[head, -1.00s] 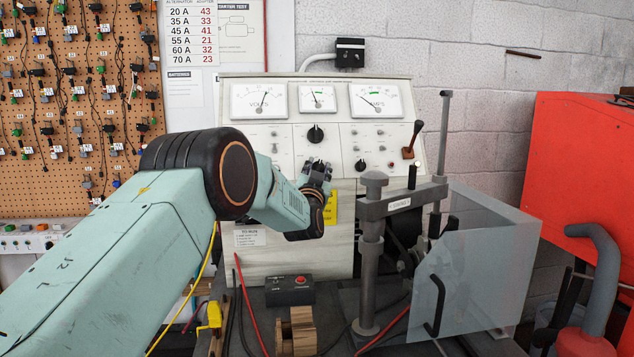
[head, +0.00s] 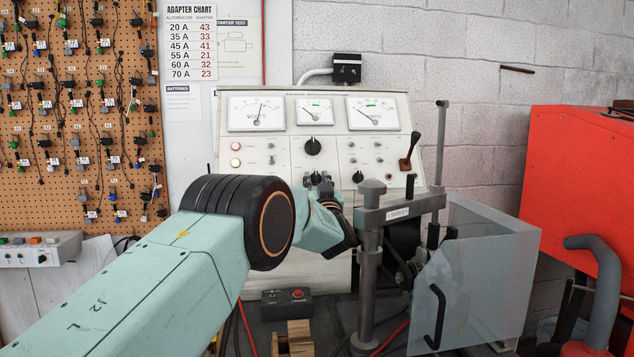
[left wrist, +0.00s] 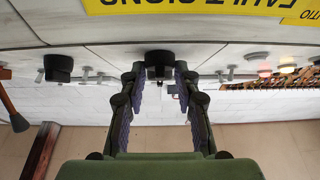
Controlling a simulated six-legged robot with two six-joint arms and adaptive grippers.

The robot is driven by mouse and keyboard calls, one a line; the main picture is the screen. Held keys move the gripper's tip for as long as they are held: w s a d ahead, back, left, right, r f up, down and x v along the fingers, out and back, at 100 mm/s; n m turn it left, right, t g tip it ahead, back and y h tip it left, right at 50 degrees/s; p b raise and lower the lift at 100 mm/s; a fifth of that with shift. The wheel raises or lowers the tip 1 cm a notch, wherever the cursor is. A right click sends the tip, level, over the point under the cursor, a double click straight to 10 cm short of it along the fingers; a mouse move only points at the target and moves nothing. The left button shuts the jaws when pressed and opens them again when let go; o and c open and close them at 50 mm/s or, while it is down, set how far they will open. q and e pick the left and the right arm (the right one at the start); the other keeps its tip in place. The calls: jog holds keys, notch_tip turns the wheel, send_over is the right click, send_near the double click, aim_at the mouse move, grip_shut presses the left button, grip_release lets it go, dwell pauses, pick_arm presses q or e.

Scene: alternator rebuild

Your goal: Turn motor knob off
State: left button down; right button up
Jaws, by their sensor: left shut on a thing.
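A pale test panel (head: 275,215) faces me with black knobs on it. My left gripper (head: 319,181) reaches up to the panel's lower middle, its wrist and forearm coming from below left. In the left wrist view, upside down, its two fingers (left wrist: 160,78) are closed around a black knob (left wrist: 158,58), which I take as the motor knob. The gripper hides this knob in the head view, and its label and setting cannot be read. Another black knob (head: 313,146) is just above the gripper, and one (head: 358,177) is to its right. My right gripper is not in view.
A grey clamp post (head: 368,265) and a clear shield (head: 475,270) stand to the right of my wrist. A lever (head: 410,150) is at the panel's right. A small black box with a red button (head: 287,303) sits below. A red cabinet (head: 575,190) is far right.

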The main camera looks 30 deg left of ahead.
pick_arm(q)
jog(key=shift+f, duration=0.1)
jog(key=c, duration=1)
grip_release()
jog(key=shift+o, duration=0.2)
notch_tip(320, 180, up, 10)
jog(key=shift+r, duration=0.1)
